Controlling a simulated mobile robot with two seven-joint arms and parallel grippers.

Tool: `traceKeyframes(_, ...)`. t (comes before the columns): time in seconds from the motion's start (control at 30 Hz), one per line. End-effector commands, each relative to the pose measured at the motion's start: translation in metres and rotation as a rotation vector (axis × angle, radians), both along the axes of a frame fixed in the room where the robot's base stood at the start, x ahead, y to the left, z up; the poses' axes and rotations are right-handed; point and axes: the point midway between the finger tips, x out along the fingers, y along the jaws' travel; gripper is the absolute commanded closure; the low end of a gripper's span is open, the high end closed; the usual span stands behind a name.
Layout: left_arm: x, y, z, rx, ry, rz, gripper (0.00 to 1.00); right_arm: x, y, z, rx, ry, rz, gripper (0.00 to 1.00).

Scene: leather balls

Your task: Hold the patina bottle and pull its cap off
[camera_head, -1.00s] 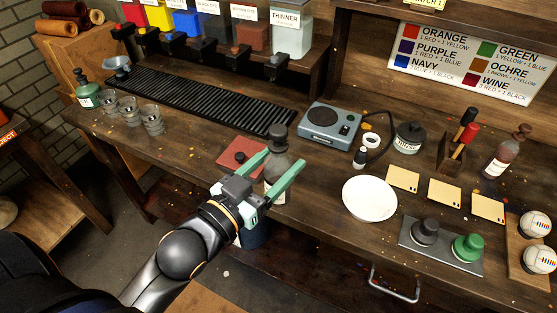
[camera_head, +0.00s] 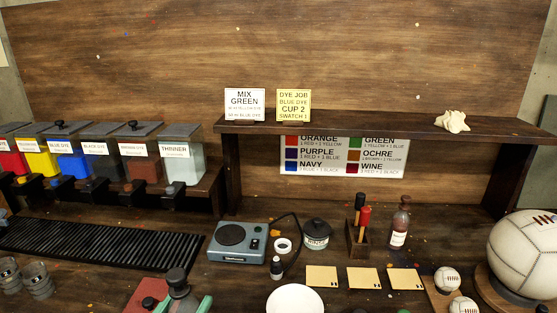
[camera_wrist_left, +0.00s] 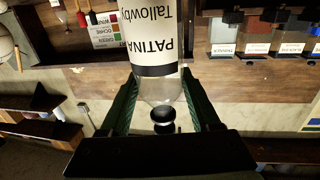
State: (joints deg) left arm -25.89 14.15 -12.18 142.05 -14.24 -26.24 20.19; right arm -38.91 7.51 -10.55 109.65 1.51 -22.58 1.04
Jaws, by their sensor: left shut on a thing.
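The patina bottle (camera_head: 183,296) stands at the bottom edge of the head view, its lower part cut off by the frame. Its dark cap (camera_head: 176,277) sits on top. In the left wrist view the bottle (camera_wrist_left: 150,45) shows a white label reading PATINA upside down, with clear glass below it and the dark cap (camera_wrist_left: 163,115) near the gripper's base. My left gripper (camera_head: 181,305) has its green fingers on both sides of the bottle; in the left wrist view the gripper (camera_wrist_left: 158,88) is shut on it. My right gripper is in neither view.
A red pad (camera_head: 146,292) with a dark knob lies left of the bottle. A blue-grey hotplate (camera_head: 236,241), a small dropper bottle (camera_head: 277,268) and a white plate (camera_head: 295,299) are to the right. A black ribbed mat (camera_head: 90,244) lies to the left.

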Motion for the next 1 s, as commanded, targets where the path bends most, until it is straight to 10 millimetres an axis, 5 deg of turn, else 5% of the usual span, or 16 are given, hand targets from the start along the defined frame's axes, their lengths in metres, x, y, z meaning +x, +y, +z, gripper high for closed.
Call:
traceKeyframes(0.67,0.014,0.028,-0.023,0.001,-0.023,0.19,1.0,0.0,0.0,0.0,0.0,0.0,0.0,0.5)
traceKeyframes(0.87,0.013,0.012,-0.025,0.004,-0.023,0.112,1.0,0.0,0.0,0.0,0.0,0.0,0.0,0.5)
traceKeyframes(1.0,0.009,-0.02,-0.029,0.005,-0.021,-0.047,1.0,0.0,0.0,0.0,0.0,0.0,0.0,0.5)
